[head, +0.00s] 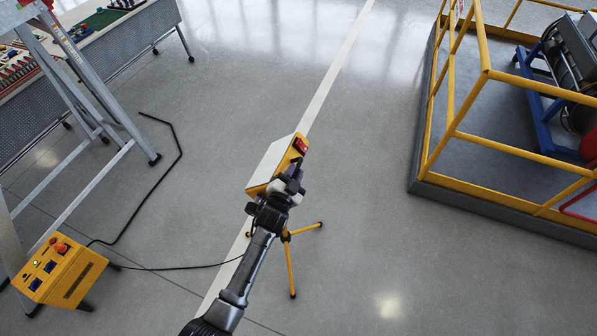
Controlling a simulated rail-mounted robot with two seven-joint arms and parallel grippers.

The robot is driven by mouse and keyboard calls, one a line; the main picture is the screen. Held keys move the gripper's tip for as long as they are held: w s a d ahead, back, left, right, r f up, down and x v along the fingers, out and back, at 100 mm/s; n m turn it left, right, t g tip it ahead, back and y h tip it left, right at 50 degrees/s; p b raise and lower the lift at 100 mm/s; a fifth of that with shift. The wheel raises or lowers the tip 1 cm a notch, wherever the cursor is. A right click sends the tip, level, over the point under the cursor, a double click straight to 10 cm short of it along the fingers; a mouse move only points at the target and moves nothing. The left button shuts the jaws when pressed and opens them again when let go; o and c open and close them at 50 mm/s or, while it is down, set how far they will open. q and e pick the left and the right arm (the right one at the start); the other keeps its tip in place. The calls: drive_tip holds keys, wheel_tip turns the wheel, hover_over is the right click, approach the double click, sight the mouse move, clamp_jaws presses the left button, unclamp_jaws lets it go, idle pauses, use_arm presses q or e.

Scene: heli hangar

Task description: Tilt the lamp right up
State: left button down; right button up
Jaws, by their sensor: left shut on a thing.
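The lamp (269,163) is a yellow box with a pale panel and a red switch at its upper right. It stands on a yellow tripod (290,262) in the middle of the floor, with its pale face towards the upper left. My left gripper (292,181) is at the lamp's right side, below the red switch, and is shut on part of the lamp. The gripper and wrist hide the exact grip and the tripod's top. My right gripper is not in view.
A black cable runs along the floor from the lamp to a yellow power box (62,272) at lower left. A stepladder (88,120) and tables stand at upper left. A yellow-railed platform (510,150) is on the right. Floor between is clear.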

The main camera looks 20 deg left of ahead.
use_arm(q)
drive_tip(key=shift+f, duration=0.45)
drive_tip(key=c, duration=1.5)
unclamp_jaws()
drive_tip(key=o, duration=0.4)
drive_tip(key=shift+d+r, duration=0.1)
drive_tip(key=shift+d, duration=0.1)
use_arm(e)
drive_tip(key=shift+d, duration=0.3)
use_arm(q)
drive_tip(key=shift+a+r, duration=0.1)
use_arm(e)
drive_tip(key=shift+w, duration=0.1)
use_arm(q)
drive_tip(key=shift+s, duration=0.15)
drive_tip(key=shift+s, duration=0.35)
drive_tip(key=shift+s+d, duration=0.15)
drive_tip(key=shift+s, duration=2)
drive_tip(key=shift+s+d, duration=0.15)
drive_tip(key=shift+s, duration=2)
drive_tip(key=shift+s+d, duration=0.15)
drive_tip(key=shift+s, duration=2)
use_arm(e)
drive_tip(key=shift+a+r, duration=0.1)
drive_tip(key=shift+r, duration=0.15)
